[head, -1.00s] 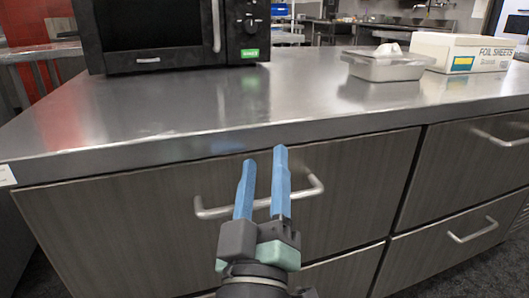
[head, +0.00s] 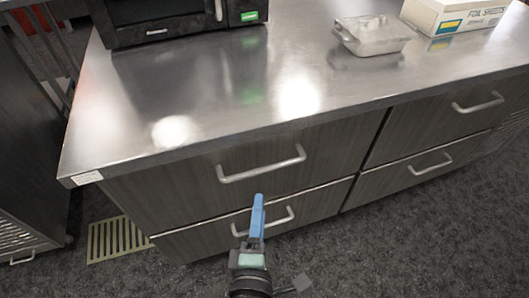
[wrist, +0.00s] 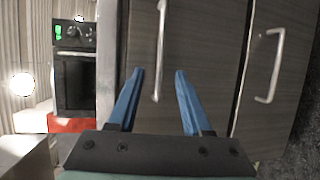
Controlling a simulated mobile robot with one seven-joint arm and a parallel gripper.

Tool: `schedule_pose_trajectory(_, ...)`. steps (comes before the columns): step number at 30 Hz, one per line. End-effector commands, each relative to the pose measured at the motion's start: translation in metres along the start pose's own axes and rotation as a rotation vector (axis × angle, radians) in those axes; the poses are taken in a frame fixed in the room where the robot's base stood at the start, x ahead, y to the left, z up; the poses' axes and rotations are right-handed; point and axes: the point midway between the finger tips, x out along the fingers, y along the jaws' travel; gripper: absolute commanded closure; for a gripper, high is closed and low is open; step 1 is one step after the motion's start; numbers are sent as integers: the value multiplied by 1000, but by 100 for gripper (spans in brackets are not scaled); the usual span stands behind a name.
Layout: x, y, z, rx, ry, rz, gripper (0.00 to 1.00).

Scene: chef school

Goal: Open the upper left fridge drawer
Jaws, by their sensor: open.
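The upper left fridge drawer (head: 202,181) is a dark wood-grain front under the steel counter, and it looks shut. Its silver bar handle (head: 262,167) runs across the front. My gripper (head: 258,200) has blue fingers and shows below that handle in the head view, overlapping the lower left drawer's handle. In the wrist view my gripper (wrist: 159,72) is open, its fingers apart and empty. The upper handle (wrist: 160,60) shows there between and beyond the fingertips. I cannot tell how far the fingertips are from it.
The lower left drawer (head: 196,234) and its handle (head: 284,222) are beneath. Two more drawers stand to the right, the upper one (head: 420,118) with its own handle. On the steel counter (head: 210,90) are a microwave, a metal pan (head: 372,38) and a foil box (head: 465,15). The floor in front is clear.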

Motion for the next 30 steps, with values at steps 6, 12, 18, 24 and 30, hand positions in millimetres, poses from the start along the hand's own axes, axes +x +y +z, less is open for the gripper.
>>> schedule_pose_trajectory(6, 10, -2, 0, -16, 2, -5, 50)
schedule_pose_trajectory(12, 42, -2, -1, -13, 3, -3, 50)
schedule_pose_trajectory(18, 78, -1, -1, -10, 2, -3, 50)
schedule_pose_trajectory(24, 108, -2, 0, -11, 1, -4, 50)
schedule_pose_trajectory(30, 125, -2, -1, -10, 2, -5, 50)
